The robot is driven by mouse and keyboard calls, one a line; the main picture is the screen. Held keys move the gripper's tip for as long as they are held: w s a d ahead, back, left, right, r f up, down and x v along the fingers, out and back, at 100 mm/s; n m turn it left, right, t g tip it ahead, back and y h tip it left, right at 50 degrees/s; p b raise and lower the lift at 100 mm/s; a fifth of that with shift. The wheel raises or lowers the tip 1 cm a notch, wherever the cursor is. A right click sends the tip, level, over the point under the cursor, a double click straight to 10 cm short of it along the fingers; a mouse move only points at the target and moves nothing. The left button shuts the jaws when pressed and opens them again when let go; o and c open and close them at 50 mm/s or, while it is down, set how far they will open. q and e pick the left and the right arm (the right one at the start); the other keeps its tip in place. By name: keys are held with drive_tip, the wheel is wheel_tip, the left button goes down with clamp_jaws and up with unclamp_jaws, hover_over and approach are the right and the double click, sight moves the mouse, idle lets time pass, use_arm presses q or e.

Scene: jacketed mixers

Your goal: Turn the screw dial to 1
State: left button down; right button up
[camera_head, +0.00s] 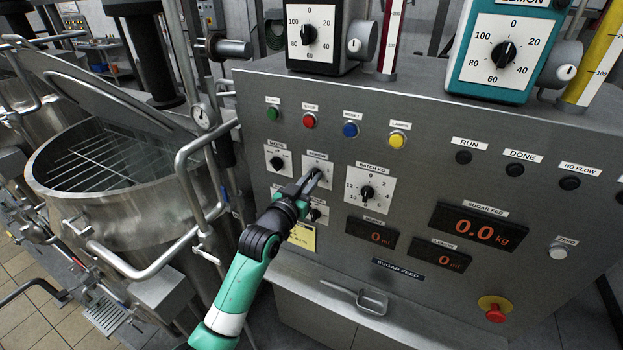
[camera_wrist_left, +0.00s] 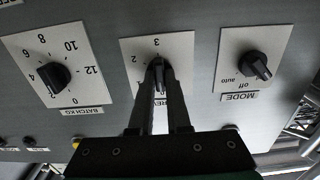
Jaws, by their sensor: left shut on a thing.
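The screw dial is a black knob on a white square plate (camera_head: 325,162) on the steel control panel, labelled SCREW. In the left wrist view the screw dial (camera_wrist_left: 157,65) appears upside down, with 2 and 3 readable on its plate. My left gripper (camera_head: 314,179) has its two fingers shut on the knob; the fingers also show in the left wrist view (camera_wrist_left: 158,84). They hide much of the knob and the near part of its scale, so I cannot tell its exact setting. My right gripper is not in view.
The mode dial (camera_head: 277,163) and the batch kg dial (camera_head: 367,191) flank the screw dial closely. Another small dial (camera_head: 318,213) sits just below, partly behind my arm. A red emergency button (camera_head: 495,309) is at lower right. A steel mixer (camera_head: 120,200) stands left.

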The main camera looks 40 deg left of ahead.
use_arm(q)
drive_tip(key=shift+m, duration=0.3)
drive_tip(key=m+b, duration=0.1)
drive_tip(key=m, duration=1)
drive_tip(key=shift+d+f, duration=0.1)
drive_tip(key=shift+d, duration=0.05)
idle(0.4)
drive_tip(key=c, duration=0.9)
unclamp_jaws()
